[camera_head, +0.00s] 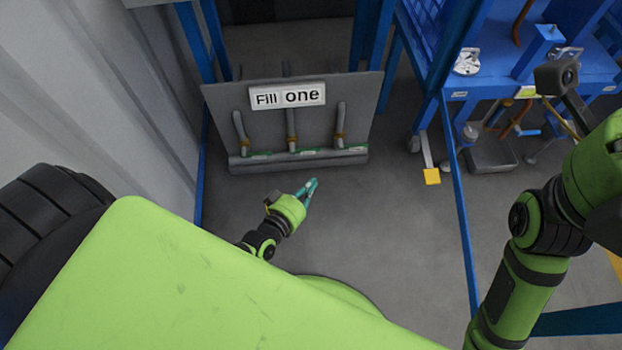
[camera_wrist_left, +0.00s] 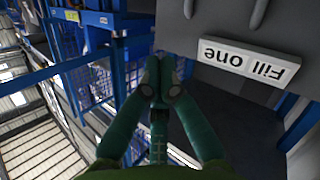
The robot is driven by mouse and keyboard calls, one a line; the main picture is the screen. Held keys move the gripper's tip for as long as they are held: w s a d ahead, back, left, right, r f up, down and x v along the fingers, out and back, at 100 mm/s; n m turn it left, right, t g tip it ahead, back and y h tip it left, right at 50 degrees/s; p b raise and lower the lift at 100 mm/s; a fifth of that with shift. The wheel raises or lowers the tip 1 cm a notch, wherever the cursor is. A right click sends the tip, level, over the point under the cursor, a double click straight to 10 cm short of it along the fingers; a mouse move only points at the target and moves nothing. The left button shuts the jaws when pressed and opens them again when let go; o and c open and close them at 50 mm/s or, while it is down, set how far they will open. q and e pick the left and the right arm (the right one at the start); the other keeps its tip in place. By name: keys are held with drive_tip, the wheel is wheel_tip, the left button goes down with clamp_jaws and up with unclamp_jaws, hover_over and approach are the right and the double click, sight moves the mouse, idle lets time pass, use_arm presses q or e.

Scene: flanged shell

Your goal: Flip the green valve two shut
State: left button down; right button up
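A grey panel (camera_head: 222,110) carries three grey vertical pipes with brass-coloured fittings. Small green valve handles lie along its lower rail. The middle green valve (camera_head: 305,151) sits below the middle pipe (camera_head: 291,122); its number is too small to read, and so is its handle setting. My left gripper (camera_head: 312,186) is below the panel in the head view, apart from the valves, with teal fingers. In the left wrist view its fingertips (camera_wrist_left: 159,78) meet with nothing seen between them. My right arm shows at the right, but its gripper is out of view.
A white "Fill one" sign (camera_head: 287,95) is on the panel's upper part; it shows upside down in the left wrist view (camera_wrist_left: 248,62). A corrugated wall (camera_head: 100,90) stands at left. Blue racks (camera_head: 500,90) are at right. Grey floor (camera_head: 390,230) between is clear.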

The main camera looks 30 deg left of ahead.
use_arm(q)
drive_tip(key=s+m+p, duration=0.1)
drive_tip(key=s+d+m+g+p, duration=0.1)
drive_tip(key=p, duration=0.1)
drive_tip(key=s+d+m+g+p, duration=0.1)
drive_tip(key=p, duration=0.1)
drive_tip(key=shift+s+r+m+h, duration=0.25)
drive_tip(key=shift+r+m+h, duration=0.15)
drive_tip(key=shift+w, duration=0.1)
